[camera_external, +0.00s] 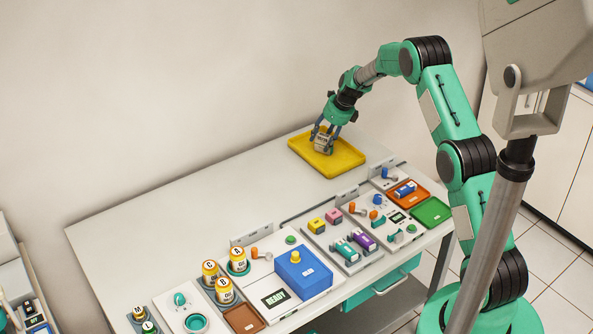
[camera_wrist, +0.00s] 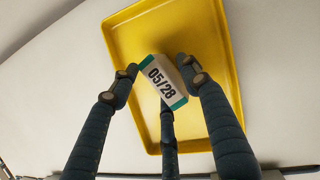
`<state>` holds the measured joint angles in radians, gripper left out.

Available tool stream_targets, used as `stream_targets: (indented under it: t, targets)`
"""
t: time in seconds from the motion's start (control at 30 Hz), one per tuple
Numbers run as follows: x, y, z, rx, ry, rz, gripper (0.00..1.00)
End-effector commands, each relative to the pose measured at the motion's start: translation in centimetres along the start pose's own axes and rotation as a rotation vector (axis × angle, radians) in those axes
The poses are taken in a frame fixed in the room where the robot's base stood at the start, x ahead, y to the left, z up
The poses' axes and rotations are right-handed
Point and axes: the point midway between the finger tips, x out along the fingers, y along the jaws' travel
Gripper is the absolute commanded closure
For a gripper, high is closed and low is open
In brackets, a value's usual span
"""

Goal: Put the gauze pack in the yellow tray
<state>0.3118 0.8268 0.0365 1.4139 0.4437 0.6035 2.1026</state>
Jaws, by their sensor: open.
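The yellow tray (camera_external: 346,159) lies at the back of the white table, and it fills the middle of the wrist view (camera_wrist: 180,30). The gauze pack (camera_wrist: 163,82) is a small white and teal box marked 05/28, tilted in the wrist view. It also shows in the external view (camera_external: 323,146), within the tray's outline. My gripper (camera_external: 325,138) points down over the tray with its fingers around the pack. The fingers are open; contact between them and the pack is not clear. The pack's underside is hidden, so I cannot tell whether it rests on the tray floor.
The table's front side holds several devices: a blue box (camera_external: 303,273) with a yellow knob, yellow-capped jars (camera_external: 225,290), an orange tray (camera_external: 407,196) and a green tray (camera_external: 431,212). The white tabletop (camera_external: 200,215) left of the yellow tray is clear.

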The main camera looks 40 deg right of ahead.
Motion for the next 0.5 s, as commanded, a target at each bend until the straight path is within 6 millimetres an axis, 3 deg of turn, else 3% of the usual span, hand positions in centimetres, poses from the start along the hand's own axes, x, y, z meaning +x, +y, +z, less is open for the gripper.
stream_targets:
  t: [0.27,0.5]
  targets:
    - [-0.6,0.0,0.1,0.000,0.000,0.000,0.54]
    - [-3.1,-0.1,0.2,0.000,-0.001,-0.001,0.54]
